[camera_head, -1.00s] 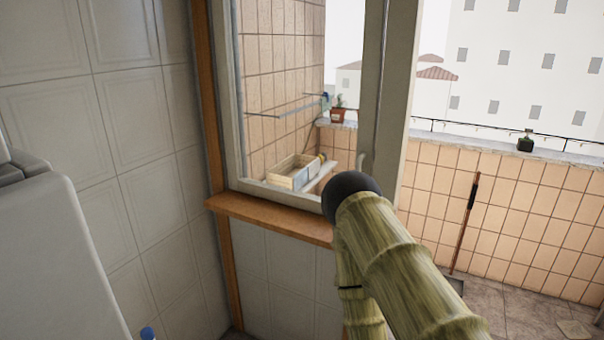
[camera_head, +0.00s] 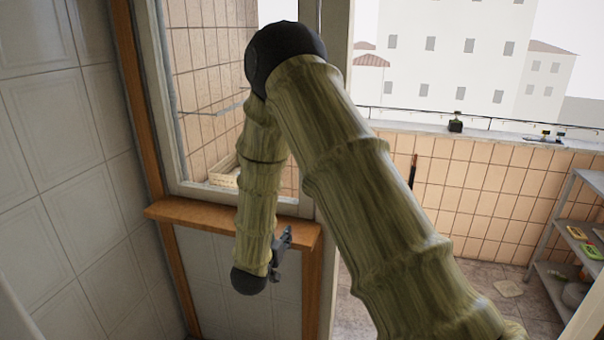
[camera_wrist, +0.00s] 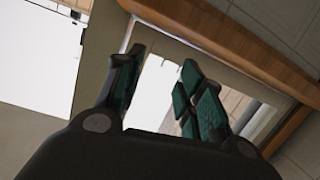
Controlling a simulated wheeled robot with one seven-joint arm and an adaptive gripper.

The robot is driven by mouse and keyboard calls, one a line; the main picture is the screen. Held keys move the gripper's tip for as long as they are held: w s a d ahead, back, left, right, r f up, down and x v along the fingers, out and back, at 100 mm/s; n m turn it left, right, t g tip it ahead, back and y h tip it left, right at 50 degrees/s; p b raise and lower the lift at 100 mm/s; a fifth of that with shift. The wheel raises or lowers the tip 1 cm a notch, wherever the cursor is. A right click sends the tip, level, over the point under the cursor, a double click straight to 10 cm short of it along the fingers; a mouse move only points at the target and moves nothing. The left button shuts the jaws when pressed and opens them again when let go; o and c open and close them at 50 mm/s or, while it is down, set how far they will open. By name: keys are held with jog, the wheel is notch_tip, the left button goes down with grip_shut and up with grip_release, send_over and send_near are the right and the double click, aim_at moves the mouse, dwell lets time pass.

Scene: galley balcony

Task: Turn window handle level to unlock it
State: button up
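The window (camera_head: 190,191) has a pale frame and stands left of the open balcony doorway in the head view. My arm covers much of its right side, and I cannot make out the window handle now. My gripper (camera_head: 284,252) is low, in front of the wooden sill, with its far parts small and dark. In the wrist view my gripper (camera_wrist: 156,88) has two dark fingers with teal pads, spread apart. No object shows held between them; a bright pane and pale frame lie beyond. No handle can be made out there.
The wooden sill (camera_head: 190,216) juts out below the window and also shows in the wrist view (camera_wrist: 215,30). A tiled wall (camera_head: 60,150) bounds the left. A metal shelf (camera_head: 556,225) with small items stands at the right. A balcony parapet (camera_head: 480,185) lies beyond.

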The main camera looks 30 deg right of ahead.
jog(key=w+d+r+m+g+h, duration=0.1)
jog(key=d+r+m+h, duration=0.1)
jog(key=r, duration=0.5)
jog(key=w+d+r+m+g+h, duration=0.1)
jog(key=d+r+m+h, duration=0.15)
jog(key=r, duration=0.45)
jog(key=shift+w+p+x, duration=0.1)
jog(key=shift+p+x, duration=1)
jog(key=shift+x, duration=1.45)
jog(key=shift+w+p+x, duration=0.15)
jog(key=shift+p+x, duration=0.9)
jog(key=shift+x, duration=1.5)
jog(key=shift+a+r, duration=0.1)
grip_shut()
